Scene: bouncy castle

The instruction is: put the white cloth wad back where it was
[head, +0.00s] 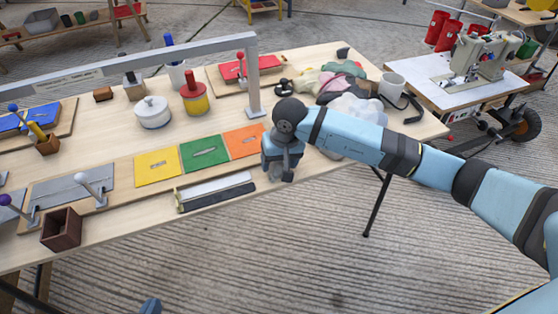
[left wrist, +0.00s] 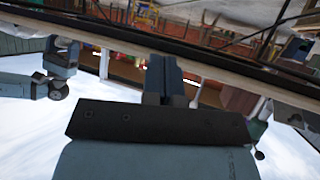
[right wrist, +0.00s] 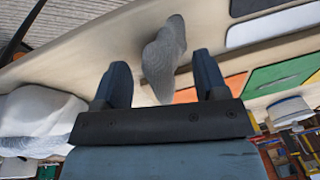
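A greyish-white cloth wad (right wrist: 163,60) shows in the right wrist view, between and beyond my right fingers, over the bare wood near the table edge. I see a gap on both sides of it, and cannot tell if it rests on the table. My right gripper (head: 281,172) is open, pointing down beside the orange panel; in the head view it hides the wad. It also shows in the right wrist view (right wrist: 161,85). A larger white cloth heap (head: 358,108) lies behind my right forearm. My left gripper's fingers (left wrist: 165,78) are together and empty in the left wrist view.
The table (head: 225,222) carries yellow, green and orange (head: 245,141) panels. A black-and-white bar (head: 215,191) lies in front of them. A grey frame (head: 253,80) stands behind. A white mug (head: 392,87) and coloured cloths (head: 325,80) are at the right.

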